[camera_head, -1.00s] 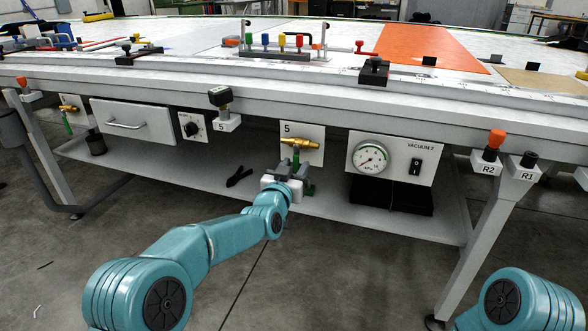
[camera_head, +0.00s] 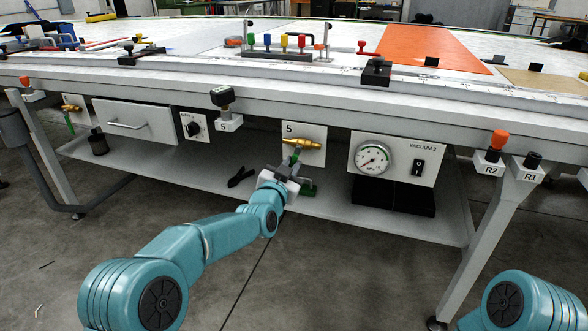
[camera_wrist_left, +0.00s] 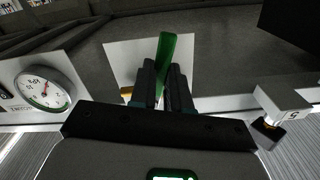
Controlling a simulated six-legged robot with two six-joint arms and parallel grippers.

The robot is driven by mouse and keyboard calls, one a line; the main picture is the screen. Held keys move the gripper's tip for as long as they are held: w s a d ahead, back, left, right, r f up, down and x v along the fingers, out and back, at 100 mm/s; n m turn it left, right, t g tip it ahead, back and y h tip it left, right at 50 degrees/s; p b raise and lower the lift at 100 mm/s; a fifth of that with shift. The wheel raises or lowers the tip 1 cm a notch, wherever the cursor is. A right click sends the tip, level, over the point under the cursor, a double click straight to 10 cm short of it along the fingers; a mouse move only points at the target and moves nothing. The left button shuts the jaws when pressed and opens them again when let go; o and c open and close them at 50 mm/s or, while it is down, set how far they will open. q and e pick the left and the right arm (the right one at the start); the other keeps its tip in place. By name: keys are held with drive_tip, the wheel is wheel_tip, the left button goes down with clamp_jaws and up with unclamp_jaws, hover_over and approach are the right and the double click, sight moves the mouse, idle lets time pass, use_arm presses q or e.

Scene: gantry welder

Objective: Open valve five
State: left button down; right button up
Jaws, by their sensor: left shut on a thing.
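Valve five is a brass valve (camera_head: 304,144) with a green lever, on a white panel (camera_head: 290,128) marked 5 under the table edge. My left gripper (camera_head: 292,166) is below the brass body, shut on the green lever (camera_head: 296,155). The lever hangs down, leaning slightly left at its lower end. In the left wrist view the green lever (camera_wrist_left: 167,48) stands between the dark fingers (camera_wrist_left: 165,85), and a bit of brass (camera_wrist_left: 127,93) shows beside them. The fingers hide part of the lever. My right gripper is out of view; only part of its arm shows.
A vacuum gauge panel (camera_head: 395,178) is right of the valve, with a dark box below. A knob panel (camera_head: 194,128) and a drawer (camera_head: 133,126) are to the left. The table edge overhangs the valve; a lower shelf (camera_head: 225,185) lies beneath.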

use_arm(q)
drive_tip(key=shift+w+a+r+m, duration=0.15)
drive_tip(key=shift+a+m, duration=0.2)
drive_tip(key=shift+m, duration=0.55)
drive_tip(key=shift+w+a+r+m, duration=0.1)
drive_tip(key=shift+a+m, duration=0.2)
drive_tip(key=shift+m, duration=0.6)
drive_tip(key=c, duration=1.1)
unclamp_jaws()
drive_tip(key=shift+s, duration=0.1)
drive_tip(key=p+v, duration=0.2)
drive_tip(key=v, duration=1.4)
drive_tip(key=shift+s+r, duration=0.1)
